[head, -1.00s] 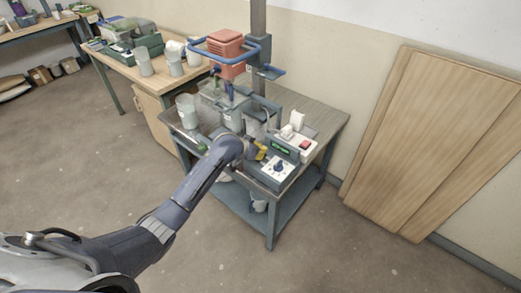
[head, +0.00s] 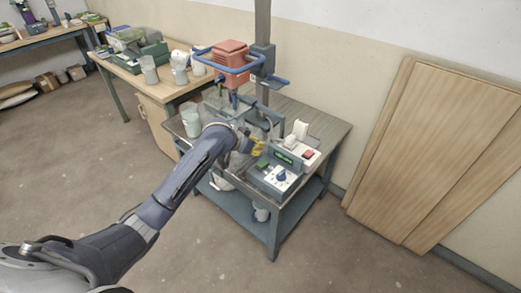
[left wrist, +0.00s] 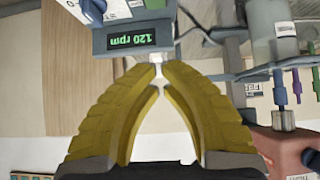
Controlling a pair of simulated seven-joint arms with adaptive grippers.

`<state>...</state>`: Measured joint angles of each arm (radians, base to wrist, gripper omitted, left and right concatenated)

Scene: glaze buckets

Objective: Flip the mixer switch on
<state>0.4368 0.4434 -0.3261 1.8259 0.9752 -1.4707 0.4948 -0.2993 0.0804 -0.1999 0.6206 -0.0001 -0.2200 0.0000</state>
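The mixer has a red motor head (head: 232,56) on a grey column, with a blue guard ring around it. A control box (head: 262,182) with a blue knob (head: 281,176) and a green display (head: 284,158) sits at the table's front right. The display reads 120 rpm, upside down in the left wrist view (left wrist: 130,38). Behind it, a white box carries a red switch (head: 308,154); its position is too small to tell. My left gripper (head: 261,146) is just left of the display. Its yellow fingers (left wrist: 158,72) have tips nearly together, with nothing clearly held. My right gripper is out of view.
A clear container (head: 218,103) stands under the mixer, partly behind my left arm. A grey cup (head: 190,119) stands at the table's left. Another bench (head: 148,81) with several cups is behind left. Wooden boards (head: 430,150) lean on the right wall.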

